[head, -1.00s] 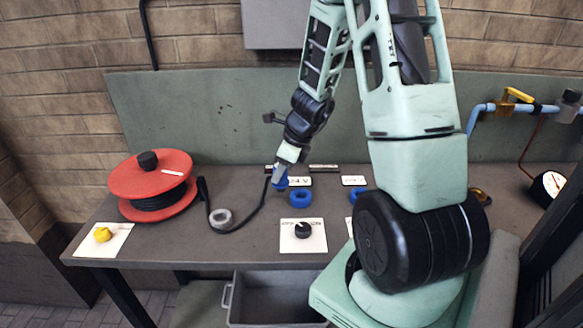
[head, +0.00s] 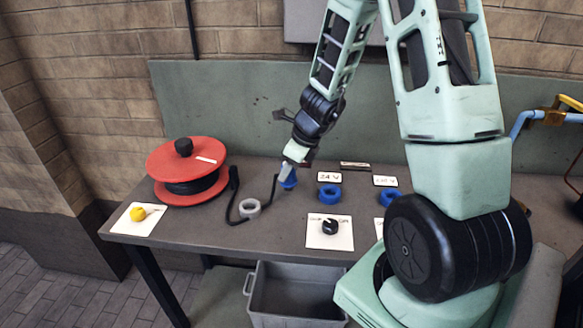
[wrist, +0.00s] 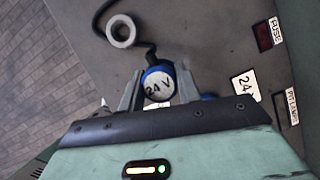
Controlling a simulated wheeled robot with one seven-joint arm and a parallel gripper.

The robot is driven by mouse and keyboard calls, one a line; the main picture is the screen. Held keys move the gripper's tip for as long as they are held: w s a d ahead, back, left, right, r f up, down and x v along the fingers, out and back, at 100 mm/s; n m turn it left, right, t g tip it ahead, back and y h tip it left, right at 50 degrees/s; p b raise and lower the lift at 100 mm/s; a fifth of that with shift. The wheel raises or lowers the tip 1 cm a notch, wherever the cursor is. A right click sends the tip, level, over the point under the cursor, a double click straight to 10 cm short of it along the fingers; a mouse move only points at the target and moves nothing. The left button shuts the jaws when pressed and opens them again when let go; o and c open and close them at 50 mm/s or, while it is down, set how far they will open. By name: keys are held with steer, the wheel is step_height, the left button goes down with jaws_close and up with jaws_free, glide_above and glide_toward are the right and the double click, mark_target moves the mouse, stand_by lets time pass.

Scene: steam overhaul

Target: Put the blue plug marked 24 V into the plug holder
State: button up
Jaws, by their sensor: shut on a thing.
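My gripper (head: 288,172) is shut on the blue plug (head: 289,182) and holds it above the bench. In the wrist view the plug (wrist: 158,65) sits between both fingers, its white face marked 24 V turned to the camera. A black cable runs from the plug toward the red reel. A grey ring (head: 250,208), which looks like the plug holder, stands on the bench left of and nearer than the plug; it also shows in the wrist view (wrist: 122,43). A blue ring socket (head: 330,203) lies below the 24 V sign (head: 328,177), right of my gripper.
The red cable reel (head: 160,160) stands at the left. A yellow knob (head: 138,214) and a black knob (head: 330,227) sit on white plates. A second blue ring (head: 389,197) lies farther right. A grey bin (head: 257,300) is below the bench edge.

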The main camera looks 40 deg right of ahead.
steer(key=w+a+p, duration=0.1)
steer(key=w+a, duration=0.4)
steer(key=a, duration=0.4)
steer(key=shift+w+a+p, duration=0.15)
steer(key=shift+a+p, duration=0.15)
steer(key=shift+f+b, duration=2.9)
steer(key=o, duration=1.1)
steer(key=shift+o, duration=0.2)
